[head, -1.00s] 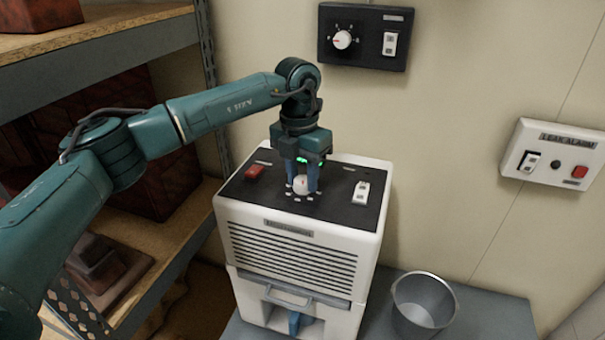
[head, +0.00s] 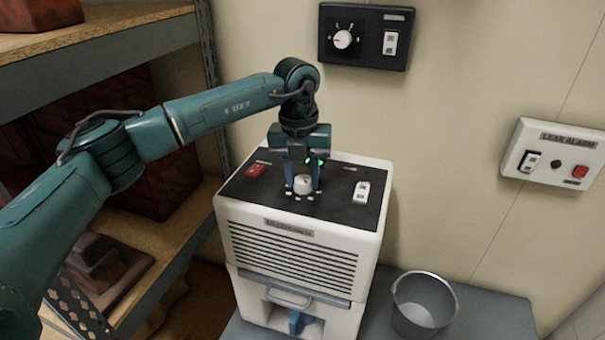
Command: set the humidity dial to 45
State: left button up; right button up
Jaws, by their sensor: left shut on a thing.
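The humidity dial (head: 304,185) is a small white knob on the black top panel of the white dehumidifier (head: 290,248). White marks lie around its front side; their figures are too small to read. My left gripper (head: 303,188) points down from above, with its blue fingers on either side of the dial, shut on it. The fingers hide part of the dial's sides, and I cannot read its setting. My right gripper is not in view.
The panel also bears a red switch (head: 257,169) and a white rocker switch (head: 361,192). A metal bucket (head: 421,305) stands right of the machine. A wall panel with a knob (head: 343,39) and a leak alarm box (head: 553,157) hang behind. Shelving (head: 105,45) stands at left.

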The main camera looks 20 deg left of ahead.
aim_at(299, 179)
pick_arm(q)
jog(key=o, duration=1)
jog(key=shift+c, duration=0.2)
notch_tip(299, 179, up, 13)
jog(key=shift+a+b, duration=0.3)
